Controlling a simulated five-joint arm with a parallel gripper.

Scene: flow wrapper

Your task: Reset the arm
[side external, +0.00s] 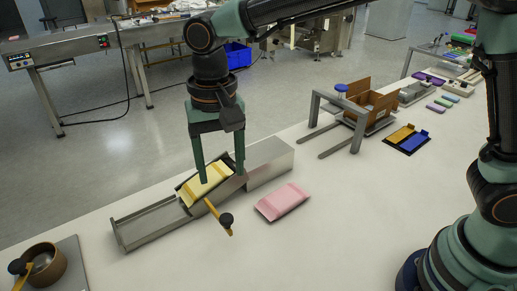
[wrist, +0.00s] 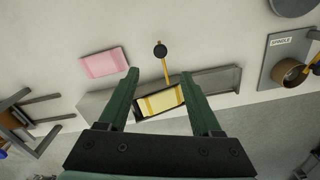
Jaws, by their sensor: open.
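My gripper (side external: 224,174) is open, pointing down over a grey metal channel (side external: 147,221). In the wrist view its two green fingers (wrist: 160,90) stand on either side of a yellow pack (wrist: 160,102). The yellow pack (side external: 207,184) rests tilted in a dark holder on the channel, and I cannot tell whether a finger touches it. A yellow lever with a black knob (side external: 226,220) sticks out from the channel's near side. A pink pack (side external: 283,201) lies flat on the white table, to the right of the channel.
A brown round pot (side external: 43,264) stands on a grey plate at the front left. A brown open carton (side external: 371,101) sits by a grey frame (side external: 338,120) at the back. Yellow and blue trays (side external: 407,138) lie to its right. The table front centre is clear.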

